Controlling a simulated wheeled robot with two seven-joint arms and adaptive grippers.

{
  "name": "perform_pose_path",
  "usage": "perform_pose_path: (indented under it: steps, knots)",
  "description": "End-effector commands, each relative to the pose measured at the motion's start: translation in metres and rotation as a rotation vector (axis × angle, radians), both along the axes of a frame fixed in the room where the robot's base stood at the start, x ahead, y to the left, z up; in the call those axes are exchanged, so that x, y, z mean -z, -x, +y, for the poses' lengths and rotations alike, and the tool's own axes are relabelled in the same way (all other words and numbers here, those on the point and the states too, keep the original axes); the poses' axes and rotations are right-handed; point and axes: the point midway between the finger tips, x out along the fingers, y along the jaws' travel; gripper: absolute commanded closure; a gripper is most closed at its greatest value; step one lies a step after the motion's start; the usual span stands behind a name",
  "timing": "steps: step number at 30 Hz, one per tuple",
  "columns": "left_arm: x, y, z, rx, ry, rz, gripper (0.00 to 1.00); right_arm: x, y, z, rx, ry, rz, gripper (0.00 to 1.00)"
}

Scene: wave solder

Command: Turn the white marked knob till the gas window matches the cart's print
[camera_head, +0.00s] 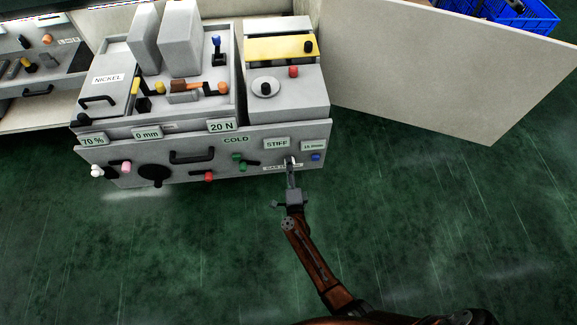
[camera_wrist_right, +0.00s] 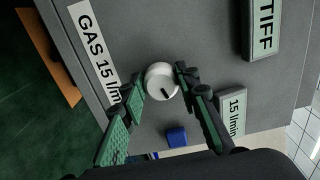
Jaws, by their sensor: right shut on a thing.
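The white knob (camera_wrist_right: 161,81) with a dark mark on its face is on the grey cart front in the right wrist view. My right gripper (camera_wrist_right: 159,82) has one finger on either side of it and is shut on it. In the head view my right gripper (camera_head: 291,166) reaches the panel and mostly hides the knob. The gas window (camera_wrist_right: 233,112) reads 15 l/min; it also shows in the head view (camera_head: 313,146), too small to read surely. The cart's print (camera_wrist_right: 98,45) reads "GAS 15 l/m", its end hidden by a finger. My left gripper is not in view.
A blue knob (camera_wrist_right: 177,137) sits close to the white one, below the gas window. Red, green, black and pink controls line the panel to the left. The green floor (camera_head: 430,210) is open at the right.

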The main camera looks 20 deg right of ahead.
Motion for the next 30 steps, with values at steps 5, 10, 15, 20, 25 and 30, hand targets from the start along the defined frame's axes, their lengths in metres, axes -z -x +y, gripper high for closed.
perform_pose_path:
  steps: [5, 10, 15, 20, 25, 30]
  knots:
    - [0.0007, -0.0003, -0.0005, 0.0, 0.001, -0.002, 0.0, 0.0013, 0.0003, 0.0017, -0.004, -0.02, -0.003, 0.95]
    - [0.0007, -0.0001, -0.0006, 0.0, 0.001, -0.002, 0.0, 0.0013, 0.0002, 0.0018, -0.004, -0.022, -0.003, 0.95]
    - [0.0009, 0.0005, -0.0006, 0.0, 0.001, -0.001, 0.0, 0.0013, 0.0003, 0.0018, -0.004, -0.021, -0.003, 0.95]
    - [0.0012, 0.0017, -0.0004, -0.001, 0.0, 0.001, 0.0, 0.001, 0.0003, 0.0012, -0.003, -0.021, -0.004, 0.61]
    - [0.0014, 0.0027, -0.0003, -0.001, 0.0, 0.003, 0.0, 0.0006, 0.0002, 0.0003, -0.001, -0.02, -0.005, 0.53]
    - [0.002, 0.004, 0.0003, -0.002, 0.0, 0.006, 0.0, 0.0003, 0.0003, -0.0001, 0.0, -0.019, -0.005, 0.53]
